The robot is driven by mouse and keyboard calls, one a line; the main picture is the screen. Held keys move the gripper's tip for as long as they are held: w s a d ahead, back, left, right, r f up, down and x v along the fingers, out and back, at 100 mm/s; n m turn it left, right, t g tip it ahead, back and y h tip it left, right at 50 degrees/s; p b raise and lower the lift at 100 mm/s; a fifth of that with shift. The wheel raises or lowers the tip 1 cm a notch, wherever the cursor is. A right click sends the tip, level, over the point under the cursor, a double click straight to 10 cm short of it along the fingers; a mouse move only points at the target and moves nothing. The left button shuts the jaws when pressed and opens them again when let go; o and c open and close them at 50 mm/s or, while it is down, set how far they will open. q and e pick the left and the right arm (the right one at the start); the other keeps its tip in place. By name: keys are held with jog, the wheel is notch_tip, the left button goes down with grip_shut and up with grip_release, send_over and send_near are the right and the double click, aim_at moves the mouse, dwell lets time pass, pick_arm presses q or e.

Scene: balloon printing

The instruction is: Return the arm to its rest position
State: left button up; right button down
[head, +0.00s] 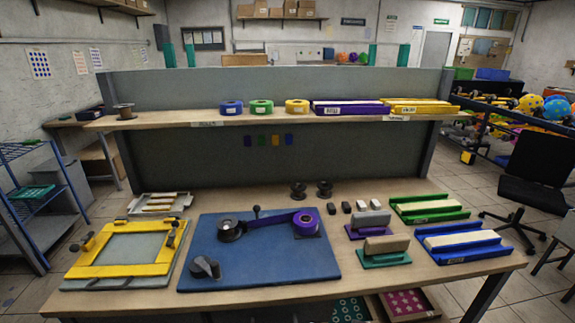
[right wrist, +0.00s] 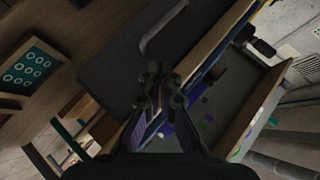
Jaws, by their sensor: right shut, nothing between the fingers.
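Neither of my arms shows in the head view. My right gripper (right wrist: 162,82) shows in the right wrist view as two dark fingers pointing up the picture. It is shut and holds nothing. Past its fingertips is a dark flat panel with a grey handle (right wrist: 163,28). An open drawer (right wrist: 258,118) with small purple and green pieces lies to the right of the fingers, apart from them as far as I can tell. My left gripper is not in view.
A shelf (head: 170,122) holds tape rolls. A teal-patterned tray (right wrist: 28,68) lies at the wrist view's left.

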jog(key=s+d+f+n+g+h, duration=0.1)
jog(key=s+d+n+g+h, duration=0.1)
jog(key=s+d+h, duration=0.45)
jog(key=s+d+f+n+g+h, duration=0.2)
jog(key=s+d+h, duration=0.2)
jog(key=s+d, duration=0.5)
jog(key=s+d+f+g, duration=0.1)
jog(key=d+f, duration=0.1)
jog(key=f, duration=1.2)
jog(key=d+f+g, duration=0.1)
jog(key=d+f, duration=0.1)
jog(key=f, duration=1.2)
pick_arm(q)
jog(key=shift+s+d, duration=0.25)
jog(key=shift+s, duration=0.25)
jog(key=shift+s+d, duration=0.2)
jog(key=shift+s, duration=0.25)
pick_arm(e)
jog(key=s+f+m, duration=0.1)
jog(key=s+f, duration=1.3)
jog(key=s, duration=0.4)
jog(key=shift+s+d+f+g+y, duration=0.2)
jog(key=shift+d+f+g+y, duration=0.15)
jog(key=shift+d, duration=0.1)
